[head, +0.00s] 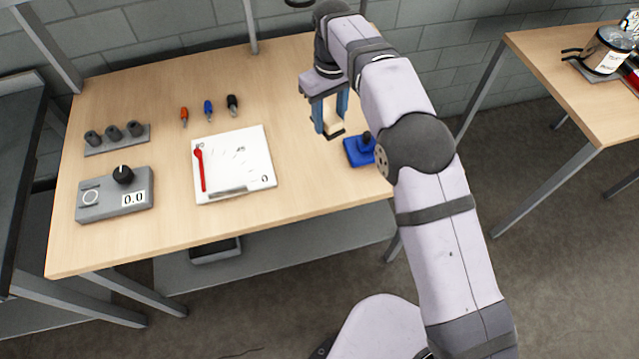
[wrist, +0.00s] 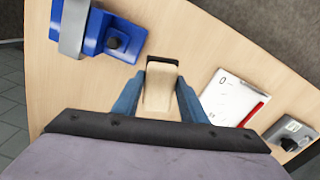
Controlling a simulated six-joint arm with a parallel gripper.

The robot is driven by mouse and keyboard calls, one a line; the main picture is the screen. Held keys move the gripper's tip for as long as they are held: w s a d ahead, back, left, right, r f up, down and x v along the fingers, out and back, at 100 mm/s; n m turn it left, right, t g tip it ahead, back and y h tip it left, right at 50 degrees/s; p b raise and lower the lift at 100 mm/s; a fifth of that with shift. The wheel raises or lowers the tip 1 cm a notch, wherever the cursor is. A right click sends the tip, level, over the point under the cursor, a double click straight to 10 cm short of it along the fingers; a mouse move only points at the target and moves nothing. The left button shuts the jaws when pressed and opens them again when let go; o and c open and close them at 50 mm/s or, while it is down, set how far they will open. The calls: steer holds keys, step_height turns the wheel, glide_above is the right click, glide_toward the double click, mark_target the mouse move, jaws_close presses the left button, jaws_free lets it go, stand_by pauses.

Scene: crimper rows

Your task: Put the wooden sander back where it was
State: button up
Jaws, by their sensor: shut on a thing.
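The wooden sander (wrist: 157,88) is a pale block with a dark edge at its far end. My gripper (head: 332,116) has blue fingers shut on it, above the right part of the wooden table (head: 285,75). The sander also shows between the fingertips in the head view (head: 334,128). I cannot tell how far it is from the tabletop. In the wrist view the fingers (wrist: 160,95) lie on both sides of the block.
A blue tool with a black knob (head: 360,149) stands just right of my gripper. A white board (head: 238,160) with a red tool lies left. Farther left are screwdrivers (head: 208,110), a grey holder (head: 117,139) and a grey device (head: 100,203).

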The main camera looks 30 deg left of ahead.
mark_target(320, 178)
steer(key=s+d+f+m+b, duration=0.1)
steer(key=s+f+m, duration=0.1)
steer(key=s, duration=0.4)
steer(key=shift+s+m, duration=0.2)
steer(key=shift+m, duration=0.5)
steer(key=shift+d+f, duration=0.1)
steer(key=shift+f, duration=0.1)
steer(key=shift+f+p, duration=1.45)
steer(key=shift+f, duration=3.5)
steer(key=shift+f, duration=0.1)
steer(key=shift+f, duration=0.1)
steer(key=o, duration=1)
